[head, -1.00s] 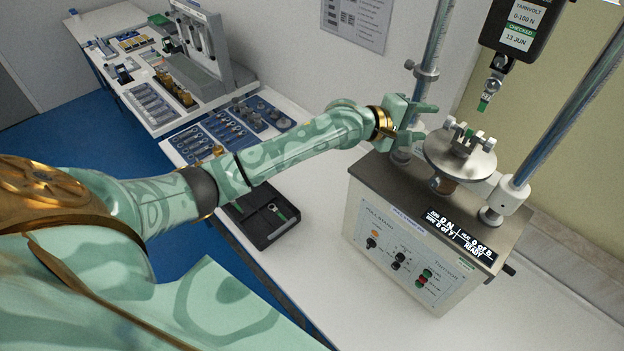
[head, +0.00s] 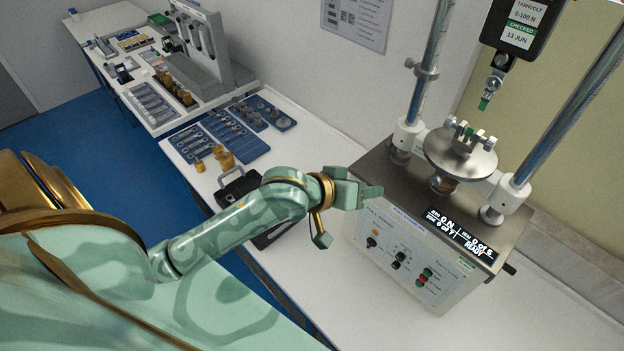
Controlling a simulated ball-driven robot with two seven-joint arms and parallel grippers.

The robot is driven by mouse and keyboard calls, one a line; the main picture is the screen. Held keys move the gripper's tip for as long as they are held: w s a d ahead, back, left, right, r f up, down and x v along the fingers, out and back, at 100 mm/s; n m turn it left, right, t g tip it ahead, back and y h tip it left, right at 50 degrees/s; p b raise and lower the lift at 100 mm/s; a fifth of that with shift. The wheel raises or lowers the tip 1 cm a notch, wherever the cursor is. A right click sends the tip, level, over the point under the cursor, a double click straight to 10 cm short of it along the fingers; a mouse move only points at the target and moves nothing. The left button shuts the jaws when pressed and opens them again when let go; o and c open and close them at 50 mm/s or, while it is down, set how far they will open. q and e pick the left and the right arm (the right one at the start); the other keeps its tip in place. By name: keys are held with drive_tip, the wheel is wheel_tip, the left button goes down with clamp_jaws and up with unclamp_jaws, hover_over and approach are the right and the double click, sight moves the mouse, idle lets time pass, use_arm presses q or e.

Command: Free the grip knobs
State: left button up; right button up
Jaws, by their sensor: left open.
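The tester (head: 425,245) is a pale box with a metal top, two upright columns and a display reading READY. A round metal plate (head: 470,165) on it carries a small lower grip with grey knobs (head: 463,135) and a bit of green between them. The upper grip (head: 494,84) hangs below a dark load cell and shows a green piece at its bottom. My left gripper (head: 366,190) is open and empty by the tester's front left top edge. It is apart from both grips. My right gripper is out of view.
A black case (head: 235,187) lies on the white bench, partly hidden by my left arm. Brass weights (head: 222,158) and blue tool trays (head: 233,135) lie behind it. The load cell (head: 520,28) overhangs the plate, and the right column (head: 570,105) slants beside it.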

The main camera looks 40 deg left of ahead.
use_arm(q)
drive_tip(key=s+a+f+m+g+y, duration=0.2)
drive_tip(key=s+a+f+m+y, duration=0.3)
drive_tip(key=s, duration=0.3)
drive_tip(key=shift+s+a+f+m+b, duration=0.25)
drive_tip(key=shift+a+f+m+b, duration=0.15)
drive_tip(key=shift+f, duration=0.15)
drive_tip(key=shift+d, duration=0.1)
